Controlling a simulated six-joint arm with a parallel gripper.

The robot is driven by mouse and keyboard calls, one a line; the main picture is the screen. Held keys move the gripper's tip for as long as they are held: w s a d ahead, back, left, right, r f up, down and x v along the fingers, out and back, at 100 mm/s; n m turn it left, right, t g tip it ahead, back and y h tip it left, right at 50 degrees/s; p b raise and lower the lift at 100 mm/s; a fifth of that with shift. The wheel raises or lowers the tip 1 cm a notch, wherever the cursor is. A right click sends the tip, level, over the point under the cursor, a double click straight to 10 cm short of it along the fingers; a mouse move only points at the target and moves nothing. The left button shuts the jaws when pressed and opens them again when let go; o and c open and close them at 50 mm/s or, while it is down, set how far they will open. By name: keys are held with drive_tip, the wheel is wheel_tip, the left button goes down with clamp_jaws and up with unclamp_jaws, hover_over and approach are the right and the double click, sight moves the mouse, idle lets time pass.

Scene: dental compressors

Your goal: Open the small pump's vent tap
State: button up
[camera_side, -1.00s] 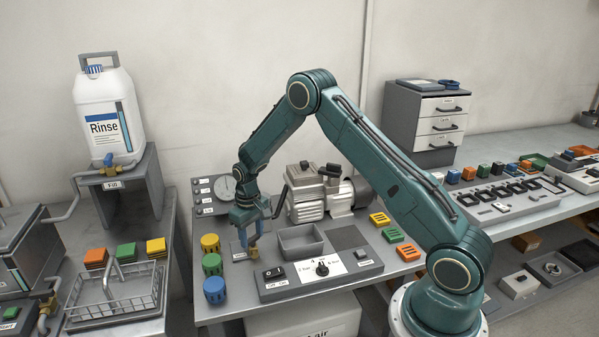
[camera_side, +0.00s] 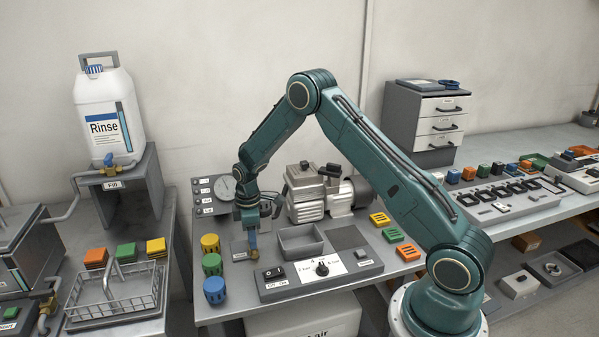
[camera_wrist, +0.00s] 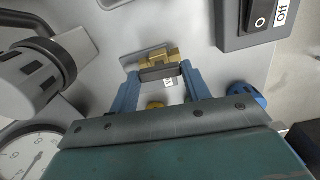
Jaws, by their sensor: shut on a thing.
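The small pump (camera_side: 318,195) is a silver unit with a dark motor at the back of the bench. The vent tap (camera_wrist: 152,59) is a brass fitting on a grey plate, with a dark bar handle (camera_wrist: 160,73). The handle lies roughly in line with the brass body in the wrist view. My gripper (camera_wrist: 160,79) is shut on the handle, with a blue finger at each end of it. In the side view my gripper (camera_side: 252,243) points straight down and hides most of the tap. A small label (camera_wrist: 168,83) beside the handle is partly hidden.
A gauge (camera_side: 226,187) stands behind my gripper. A grey tray (camera_side: 300,240) is to the right, and a switch panel (camera_side: 318,271) in front. Yellow, green and blue (camera_side: 214,289) knobbed cylinders stand to the left.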

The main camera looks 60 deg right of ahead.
drive_tip(key=shift+n, duration=0.5)
drive_tip(key=o, duration=1)
drive_tip(key=shift+r, duration=0.1)
wheel_tip(320, 180, up, 14)
idle(0.5)
